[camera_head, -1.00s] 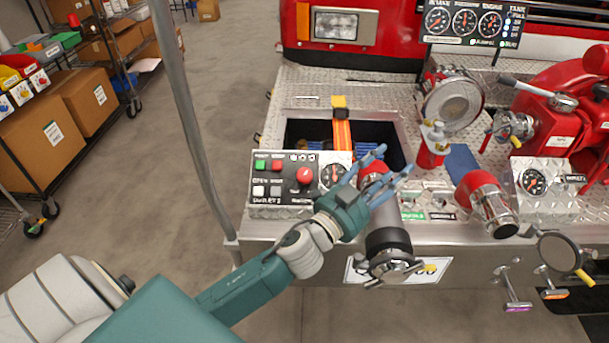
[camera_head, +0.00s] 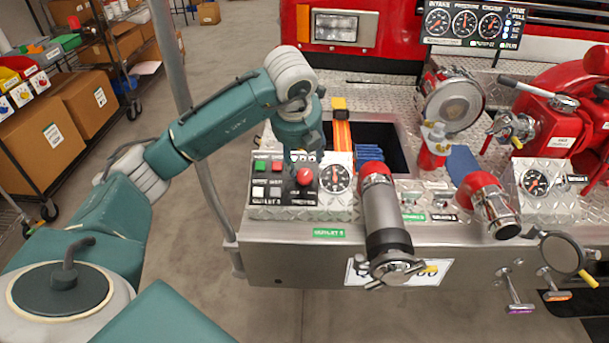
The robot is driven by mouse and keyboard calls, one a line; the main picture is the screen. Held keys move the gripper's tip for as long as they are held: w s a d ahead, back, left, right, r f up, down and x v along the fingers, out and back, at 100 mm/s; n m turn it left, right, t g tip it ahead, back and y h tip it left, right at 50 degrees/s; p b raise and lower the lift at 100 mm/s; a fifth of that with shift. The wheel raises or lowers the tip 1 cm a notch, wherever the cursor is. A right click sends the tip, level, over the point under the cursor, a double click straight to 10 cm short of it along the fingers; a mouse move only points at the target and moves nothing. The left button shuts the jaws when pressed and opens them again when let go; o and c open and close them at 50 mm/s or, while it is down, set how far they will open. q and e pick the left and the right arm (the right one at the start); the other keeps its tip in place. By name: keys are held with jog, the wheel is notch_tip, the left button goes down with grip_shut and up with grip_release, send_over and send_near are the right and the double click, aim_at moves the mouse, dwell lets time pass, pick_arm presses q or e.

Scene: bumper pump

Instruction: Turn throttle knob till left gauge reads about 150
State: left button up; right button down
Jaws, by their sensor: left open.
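A round red knob (camera_head: 304,177) sits on the black left control panel (camera_head: 262,199), among green, red and pale buttons. A round gauge (camera_head: 336,179) with a black dial is just right of the knob; its reading is too small to tell. My left gripper (camera_head: 303,165) points down over the knob, open, with its blue-grey fingers close to it. Contact cannot be told, and the forearm partly hides the panel's upper part. My right gripper is out of view.
A capped pipe (camera_head: 385,215) juts forward right of the panel. An upper panel holds three gauges (camera_head: 464,24). A recessed bay (camera_head: 402,133) lies behind the knob. A grey vertical pole (camera_head: 180,90) stands left, behind my arm. A right-hand gauge (camera_head: 535,183) sits farther right.

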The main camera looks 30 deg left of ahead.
aim_at(304, 175)
pick_arm(q)
jog(key=p+x, duration=0.1)
jog(key=x, duration=0.9)
jog(key=shift+d+f+p, duration=0.1)
jog(key=shift+f+p, duration=0.2)
jog(key=shift+c, duration=0.6)
